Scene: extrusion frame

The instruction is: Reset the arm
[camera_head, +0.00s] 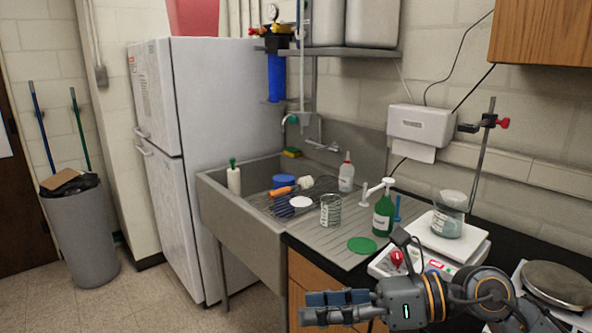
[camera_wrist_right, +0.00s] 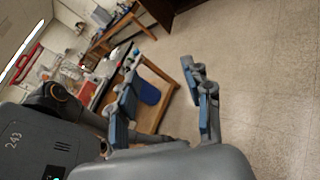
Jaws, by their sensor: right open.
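My right gripper (camera_head: 312,306) is at the bottom of the head view, with its arm coming in from the right and its fingers pointing left. It is in front of the wooden cabinet below the counter edge. In the right wrist view, my right gripper (camera_wrist_right: 161,84) shows two blue-padded fingers spread apart with nothing between them. Its fingers are over the tiled floor and a wooden bench in the background. My left gripper and arm are not in either view.
A scale (camera_head: 452,240) bears a glass vessel (camera_head: 447,222). A hotplate (camera_head: 556,284) is close to my right arm. Floor (camera_head: 150,297) is clear left of the cabinet.

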